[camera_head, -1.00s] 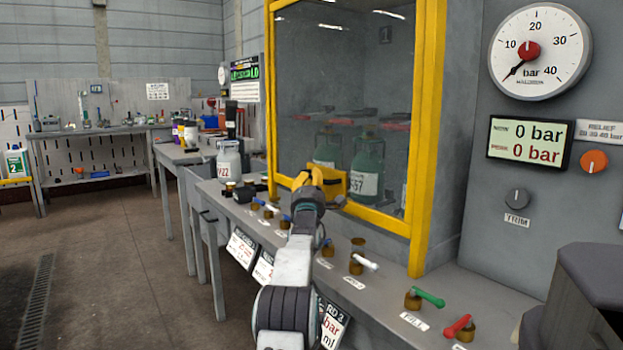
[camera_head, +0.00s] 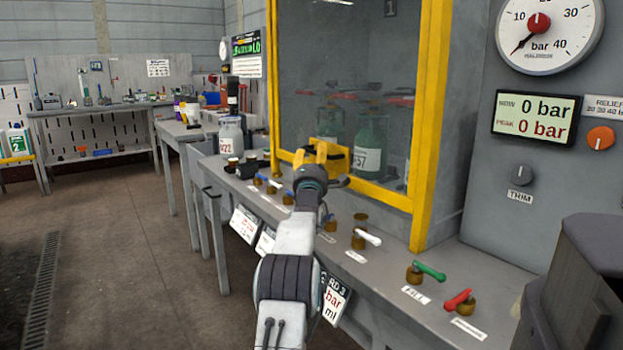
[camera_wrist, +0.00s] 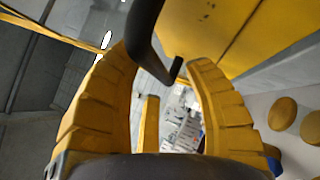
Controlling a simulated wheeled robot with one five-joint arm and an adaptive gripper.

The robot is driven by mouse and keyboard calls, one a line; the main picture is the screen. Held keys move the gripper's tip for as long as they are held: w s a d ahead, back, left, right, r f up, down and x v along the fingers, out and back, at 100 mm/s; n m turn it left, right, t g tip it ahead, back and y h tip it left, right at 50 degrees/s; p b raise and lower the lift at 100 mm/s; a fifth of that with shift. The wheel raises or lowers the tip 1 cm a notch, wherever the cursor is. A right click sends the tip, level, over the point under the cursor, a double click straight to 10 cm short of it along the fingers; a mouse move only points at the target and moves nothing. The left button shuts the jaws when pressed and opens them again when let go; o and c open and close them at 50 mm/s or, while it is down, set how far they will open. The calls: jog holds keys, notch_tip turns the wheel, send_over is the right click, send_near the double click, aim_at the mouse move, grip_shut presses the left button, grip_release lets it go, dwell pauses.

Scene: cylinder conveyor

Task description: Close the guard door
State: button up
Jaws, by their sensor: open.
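The guard door (camera_head: 385,195) is a clear panel in a yellow frame on the front of the grey test cabinet. Its frame stands close beside the yellow post (camera_head: 433,120) at the right; I cannot tell if a gap is left. My yellow gripper (camera_head: 322,155) is in front of the door's lower left part, and hides some of it. In the wrist view its two ridged fingers (camera_wrist: 160,85) are apart. A dark bent bar (camera_wrist: 145,35), perhaps the door handle, reaches between them from above; I cannot tell if they touch it. Yellow frame (camera_wrist: 235,30) shows beyond.
A bench (camera_head: 390,258) with valves runs below the door, with a green lever (camera_head: 429,270) and a red lever (camera_head: 457,300) near the front. Green cylinders (camera_head: 368,145) stand behind the panel. A grey bottle (camera_head: 230,138) stands left. The floor (camera_head: 120,250) at left is clear.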

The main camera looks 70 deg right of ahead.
jog(key=v, duration=1)
jog(key=shift+s+a, duration=0.15)
jog(key=shift+a, duration=0.2)
jog(key=shift+o, duration=0.3)
jog(key=shift+f, duration=0.15)
